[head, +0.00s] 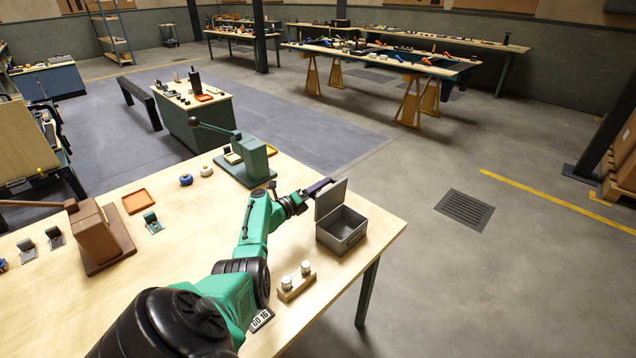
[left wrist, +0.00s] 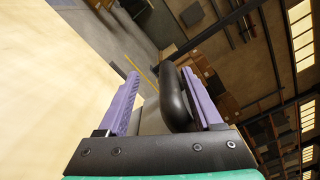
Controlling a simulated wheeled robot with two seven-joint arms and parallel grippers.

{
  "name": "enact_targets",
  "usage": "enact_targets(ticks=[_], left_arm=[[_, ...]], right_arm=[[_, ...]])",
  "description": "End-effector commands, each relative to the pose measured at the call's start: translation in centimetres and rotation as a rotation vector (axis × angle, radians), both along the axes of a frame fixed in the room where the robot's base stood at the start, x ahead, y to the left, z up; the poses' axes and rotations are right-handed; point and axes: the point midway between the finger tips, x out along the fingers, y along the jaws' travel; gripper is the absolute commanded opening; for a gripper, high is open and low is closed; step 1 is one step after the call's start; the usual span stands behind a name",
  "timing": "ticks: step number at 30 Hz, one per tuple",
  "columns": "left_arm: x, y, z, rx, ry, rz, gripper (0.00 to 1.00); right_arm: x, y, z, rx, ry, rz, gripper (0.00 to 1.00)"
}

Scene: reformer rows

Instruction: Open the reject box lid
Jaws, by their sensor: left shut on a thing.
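The grey reject box (head: 343,237) stands at the right end of the wooden table. Its lid (head: 330,199) is raised, standing roughly upright at the left side of the box, and the inside is visible. My left gripper (head: 318,187) is at the top of the lid. In the left wrist view my left gripper (left wrist: 160,100) has its purple fingers around a black rounded handle (left wrist: 175,98), shut on it. The handle is mostly hidden in the head view. My right gripper is in neither view.
A wooden block with two white-topped pieces (head: 296,282) stands in front of the box. A green lever press (head: 246,160) stands behind my left arm. An orange tray (head: 137,201) lies further left. The table's right edge is close to the box.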

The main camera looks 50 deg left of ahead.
Motion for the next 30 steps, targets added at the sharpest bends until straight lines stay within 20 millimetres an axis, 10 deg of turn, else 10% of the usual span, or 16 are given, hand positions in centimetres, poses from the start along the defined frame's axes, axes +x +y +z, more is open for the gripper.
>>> enact_targets(ticks=[17,30], left_arm=[[-0.5,0.0,0.1,0.001,0.002,0.0,0.57],[-8.6,-0.2,0.2,0.0,0.003,0.002,0.57]], right_arm=[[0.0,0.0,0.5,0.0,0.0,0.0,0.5],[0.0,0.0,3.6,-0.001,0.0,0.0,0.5]])
